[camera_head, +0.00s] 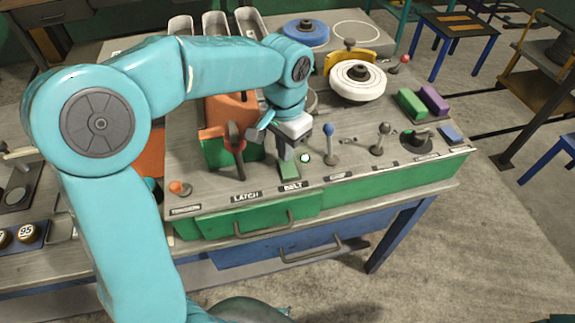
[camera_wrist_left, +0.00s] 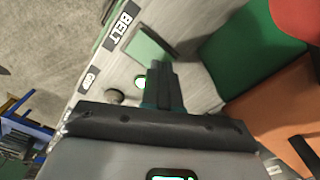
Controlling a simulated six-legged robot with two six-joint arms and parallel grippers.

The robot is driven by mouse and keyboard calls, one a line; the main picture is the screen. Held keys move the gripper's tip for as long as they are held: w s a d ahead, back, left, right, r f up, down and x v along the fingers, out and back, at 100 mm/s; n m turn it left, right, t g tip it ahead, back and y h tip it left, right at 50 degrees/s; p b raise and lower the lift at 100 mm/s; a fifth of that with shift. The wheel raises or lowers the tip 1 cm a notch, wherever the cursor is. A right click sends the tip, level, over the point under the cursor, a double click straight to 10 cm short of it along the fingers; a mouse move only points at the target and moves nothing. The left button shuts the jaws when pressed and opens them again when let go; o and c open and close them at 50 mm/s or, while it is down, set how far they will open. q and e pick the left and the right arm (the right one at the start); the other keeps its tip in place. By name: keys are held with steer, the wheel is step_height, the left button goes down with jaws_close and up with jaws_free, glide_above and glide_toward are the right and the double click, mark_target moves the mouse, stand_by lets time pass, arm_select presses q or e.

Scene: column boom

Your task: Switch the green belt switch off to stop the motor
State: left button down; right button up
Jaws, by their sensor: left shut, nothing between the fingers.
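The green belt switch (camera_head: 289,171) is a small green rocker on the grey panel, just behind the BELT label (camera_head: 291,187). In the left wrist view the switch (camera_wrist_left: 151,47) lies just beyond my fingertips, with its label (camera_wrist_left: 121,28) beside it. A small round lamp (camera_head: 305,158) next to the switch looks lit, pale green-white. My left gripper (camera_head: 285,156) is shut and empty, pointing down just above and behind the switch; its closed fingers (camera_wrist_left: 160,72) also show in the wrist view. Whether they touch the switch I cannot tell. My right gripper is not in view.
A blue-knobbed lever (camera_head: 330,143) stands to the right, with another lever (camera_head: 381,138) beyond. An orange and green housing (camera_head: 218,152) is behind the latch. A white wheel (camera_head: 357,83) stands at the back.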

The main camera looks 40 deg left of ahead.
arm_select(q)
steer(key=shift+s, duration=0.2)
steer(key=shift+w+f, duration=0.4)
steer(key=shift+w, duration=0.05)
steer(key=shift+s, duration=0.35)
steer(key=shift+w+d+f+b, duration=0.1)
steer(key=shift+w+f+b, duration=0.05)
steer(key=shift+b, duration=0.2)
step_height(320, 180, up, 7)
steer(key=p, duration=0.6)
